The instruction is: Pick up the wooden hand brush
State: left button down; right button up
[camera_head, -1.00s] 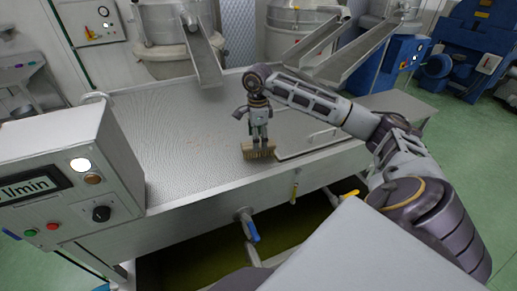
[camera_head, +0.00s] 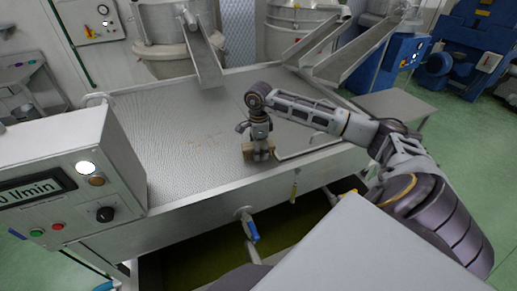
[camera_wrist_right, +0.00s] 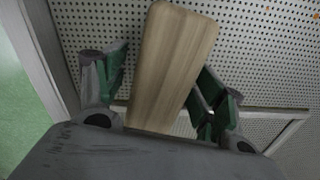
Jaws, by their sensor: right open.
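The wooden hand brush (camera_head: 247,151) stands on the perforated steel table near its front edge, in the head view mostly hidden behind my right gripper. In the right wrist view, its pale wooden body (camera_wrist_right: 172,62) runs up between the two green-padded fingers. My right gripper (camera_head: 260,153) points down at the brush, and its jaws are open, one finger on each side of the wood (camera_wrist_right: 163,66). A gap shows at the left finger; I cannot tell whether the right finger touches. My left gripper is out of view.
The perforated table (camera_head: 185,150) is clear left of the brush. A framed lid with a handle (camera_head: 312,141) lies just right of it. A control box (camera_head: 75,185) stands at the left. Metal chutes (camera_head: 203,55) hang over the back edge.

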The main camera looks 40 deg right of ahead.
jog(key=c, duration=1.2)
jog(key=shift+r, duration=0.1)
notch_tip(320, 180, up, 7)
jog(key=shift+r+b, duration=0.2)
jog(key=shift+b, duration=0.55)
jog(key=shift+r, duration=1.25)
jog(key=o, duration=0.5)
jog(key=shift+c, duration=1.6)
